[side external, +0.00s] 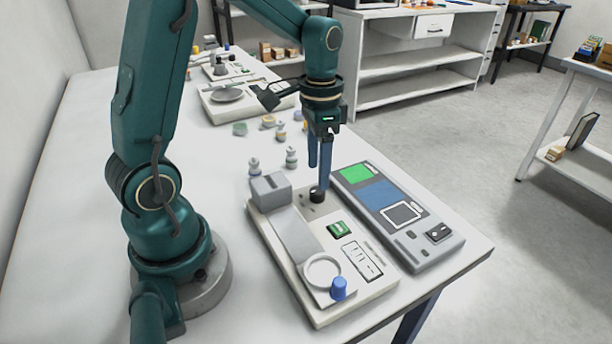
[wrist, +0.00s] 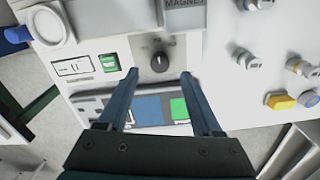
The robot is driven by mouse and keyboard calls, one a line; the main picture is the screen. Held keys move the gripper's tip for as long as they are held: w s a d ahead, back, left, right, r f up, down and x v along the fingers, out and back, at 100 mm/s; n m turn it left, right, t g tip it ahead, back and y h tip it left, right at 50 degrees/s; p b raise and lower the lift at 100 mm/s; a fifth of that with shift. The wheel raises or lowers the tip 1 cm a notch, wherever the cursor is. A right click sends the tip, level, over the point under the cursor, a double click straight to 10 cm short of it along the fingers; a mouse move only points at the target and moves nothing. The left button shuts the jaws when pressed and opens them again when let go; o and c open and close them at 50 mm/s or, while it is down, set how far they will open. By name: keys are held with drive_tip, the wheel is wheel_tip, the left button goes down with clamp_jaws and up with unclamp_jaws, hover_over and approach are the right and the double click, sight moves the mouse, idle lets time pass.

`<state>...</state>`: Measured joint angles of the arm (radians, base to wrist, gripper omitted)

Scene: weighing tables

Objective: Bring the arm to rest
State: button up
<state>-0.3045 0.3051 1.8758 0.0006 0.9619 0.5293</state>
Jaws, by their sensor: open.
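My gripper (side external: 319,172) has two long blue fingers pointing down above the weighing panel. The wrist view shows the fingers (wrist: 165,98) spread apart with nothing between them. A black knob (side external: 316,194) stands on the cream instrument board (side external: 290,240) just under the fingertips. In the wrist view the knob (wrist: 160,62) lies ahead of the gap between the fingers. I cannot tell whether a finger touches it.
A grey panel (side external: 440,262) with green and blue fields lies beside the board. A blue cylinder (side external: 338,289) stands at the board's front. Small weights (side external: 291,157) and a second instrument (side external: 226,95) stand farther back. The left of the table is clear.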

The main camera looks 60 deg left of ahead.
drive_tip(key=shift+r, duration=0.3)
drive_tip(key=s+d+r+n+t, duration=0.2)
drive_tip(key=s+d+r+t, duration=0.3)
drive_tip(key=s, duration=0.5)
drive_tip(key=shift+s+d+r+n+t, duration=0.2)
drive_tip(key=shift+d+r+n+t, duration=0.1)
drive_tip(key=shift+d+r, duration=1.05)
